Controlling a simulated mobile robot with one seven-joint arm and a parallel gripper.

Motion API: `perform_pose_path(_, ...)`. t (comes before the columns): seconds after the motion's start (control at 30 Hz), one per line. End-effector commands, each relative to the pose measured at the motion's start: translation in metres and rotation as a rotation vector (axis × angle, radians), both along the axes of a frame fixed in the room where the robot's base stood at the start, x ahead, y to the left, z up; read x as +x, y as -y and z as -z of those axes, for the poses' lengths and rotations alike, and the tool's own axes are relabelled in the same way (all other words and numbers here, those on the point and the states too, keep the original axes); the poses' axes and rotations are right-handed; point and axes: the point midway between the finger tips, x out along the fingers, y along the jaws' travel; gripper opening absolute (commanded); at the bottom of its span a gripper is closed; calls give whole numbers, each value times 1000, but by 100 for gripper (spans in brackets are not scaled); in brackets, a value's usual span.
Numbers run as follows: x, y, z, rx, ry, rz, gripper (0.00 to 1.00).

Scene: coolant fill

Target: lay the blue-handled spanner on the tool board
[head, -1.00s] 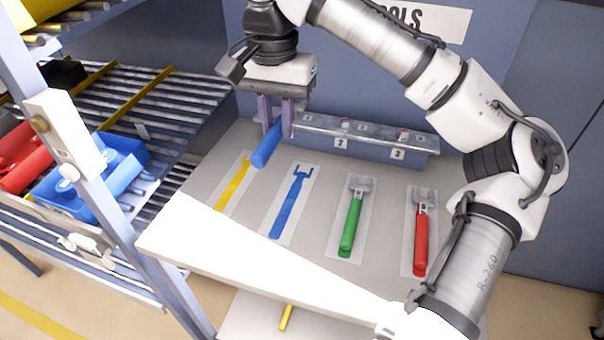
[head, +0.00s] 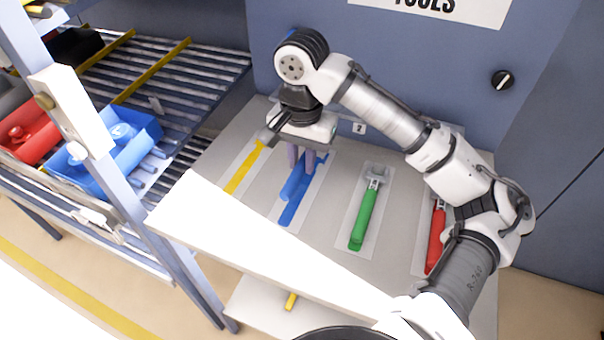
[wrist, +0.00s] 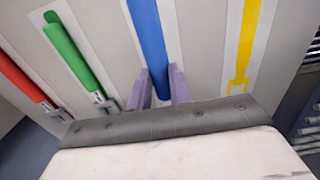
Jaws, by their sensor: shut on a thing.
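My gripper (head: 302,165) is shut on the blue-handled spanner (head: 293,188), whose blue handle slants toward the lower left in the head view. The handle also shows between the fingers in the wrist view (wrist: 148,35); the spanner's head is hidden by the gripper. The spanner is over or on the blue outline (head: 289,214) of the tool board (head: 335,200); I cannot tell whether it touches. Part of the blue outline shows beside and below the handle. A green-handled spanner (head: 363,219) and a red-handled spanner (head: 435,240) lie on the board to the right.
The yellow outline (head: 245,168) to the left is bare. A rack with a blue bin (head: 135,150) and a red bin (head: 35,150) stands at the left, behind a grey post (head: 130,200). A yellow thing (head: 291,301) lies on a lower shelf.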

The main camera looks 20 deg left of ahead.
Motion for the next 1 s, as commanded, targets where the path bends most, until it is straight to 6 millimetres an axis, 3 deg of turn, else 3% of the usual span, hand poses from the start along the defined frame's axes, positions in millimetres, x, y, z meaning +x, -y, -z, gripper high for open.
perform_pose_path(0.47,0,0,49,0,0,1,0)
perform_pose_path(0.83,0,0,54,0,0,0,0)
perform_pose_path(0.87,0,0,54,0,0,0,21)
perform_pose_path(1.0,0,0,54,0,0,0,39)
